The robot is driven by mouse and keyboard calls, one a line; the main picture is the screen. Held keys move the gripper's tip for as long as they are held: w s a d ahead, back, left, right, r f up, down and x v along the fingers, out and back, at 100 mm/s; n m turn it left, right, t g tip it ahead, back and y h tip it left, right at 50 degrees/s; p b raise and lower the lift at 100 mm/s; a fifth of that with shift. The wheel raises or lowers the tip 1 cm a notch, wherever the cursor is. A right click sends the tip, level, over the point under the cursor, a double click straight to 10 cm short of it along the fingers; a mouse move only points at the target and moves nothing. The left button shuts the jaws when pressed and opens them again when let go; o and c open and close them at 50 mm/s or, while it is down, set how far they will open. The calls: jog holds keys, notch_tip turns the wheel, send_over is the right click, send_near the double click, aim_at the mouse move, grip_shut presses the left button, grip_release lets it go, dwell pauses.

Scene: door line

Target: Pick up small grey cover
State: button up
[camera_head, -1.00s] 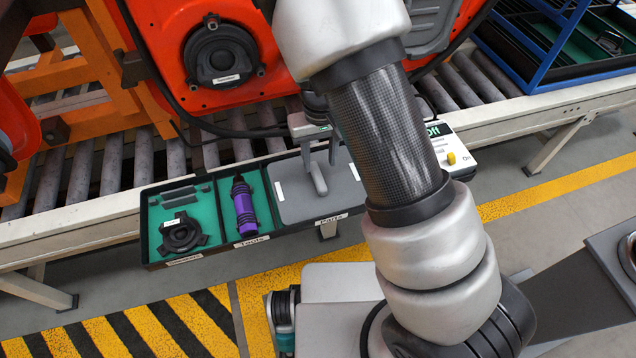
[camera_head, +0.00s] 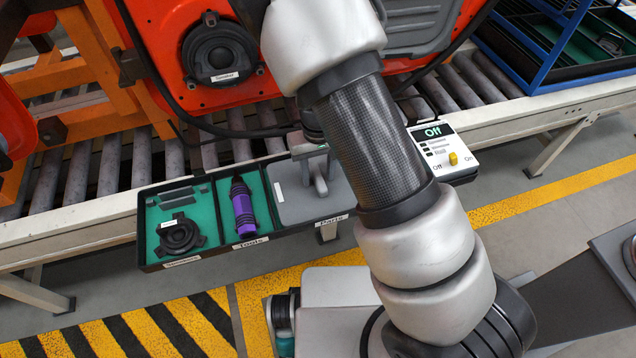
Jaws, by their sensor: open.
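A flat grey cover (camera_head: 300,207) lies in the right-hand compartment of the black tray, over the label "Parts". Its right part is hidden behind my arm. My gripper (camera_head: 319,182) is above this cover, fingers pointing down, open, with nothing seen between them. I cannot tell how much gap there is between the fingertips and the cover. A larger grey panel (camera_head: 425,28) sits on the orange-red door at the top.
The tray's other compartments hold a purple tool (camera_head: 243,207) and a black speaker-like part (camera_head: 180,234). A control box (camera_head: 447,152) reading "Off" stands right of my arm. The roller conveyor (camera_head: 75,175) runs behind. A blue rack (camera_head: 560,50) stands top right.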

jog(key=shift+f, duration=0.1)
grip_shut()
dwell(0.3)
dwell(1.2)
